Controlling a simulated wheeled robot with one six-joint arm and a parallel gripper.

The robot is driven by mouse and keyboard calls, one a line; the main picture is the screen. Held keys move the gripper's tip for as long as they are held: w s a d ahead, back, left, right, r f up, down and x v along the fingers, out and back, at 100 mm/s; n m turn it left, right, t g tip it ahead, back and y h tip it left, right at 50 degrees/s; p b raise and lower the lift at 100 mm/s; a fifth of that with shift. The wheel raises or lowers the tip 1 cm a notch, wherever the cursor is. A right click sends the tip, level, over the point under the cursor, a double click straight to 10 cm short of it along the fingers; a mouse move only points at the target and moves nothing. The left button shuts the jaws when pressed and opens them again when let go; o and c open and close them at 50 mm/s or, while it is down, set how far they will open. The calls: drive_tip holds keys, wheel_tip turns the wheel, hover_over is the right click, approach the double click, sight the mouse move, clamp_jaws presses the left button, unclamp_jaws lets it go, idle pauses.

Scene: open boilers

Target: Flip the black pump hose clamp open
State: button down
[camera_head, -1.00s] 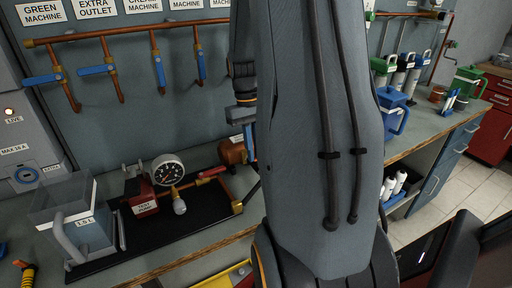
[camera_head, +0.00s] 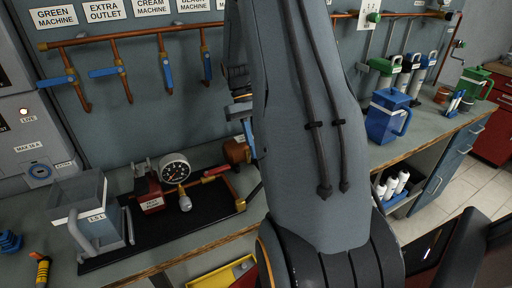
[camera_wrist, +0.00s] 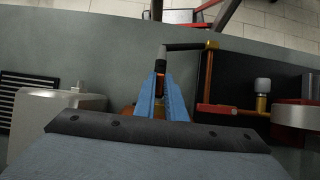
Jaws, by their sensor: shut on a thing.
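My gripper (camera_wrist: 161,78) points away from the wrist camera, its two blue fingers close together. Their tips sit at a small dark piece on the end of a black hose (camera_wrist: 180,47); I take this piece for the black clamp (camera_wrist: 160,69), though its shape is hard to make out. The hose runs right to a copper pipe elbow (camera_wrist: 211,45). An orange-brown part shows between and under the fingers. In the head view, my arm hides most of the hose and the clamp; the red pump with a gauge (camera_head: 174,169) stands on a black tray (camera_head: 205,211).
A clear tank (camera_head: 82,212) stands at the tray's left end. Copper pipes with blue valve handles (camera_head: 168,75) run along the wall. A blue jug (camera_head: 384,116) stands on the bench to the right. A yellow bin (camera_head: 213,279) is below the bench's front edge.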

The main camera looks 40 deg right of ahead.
drive_tip(key=c, duration=1.8)
unclamp_jaws()
wheel_tip(320, 180, up, 10)
drive_tip(key=b, duration=0.3)
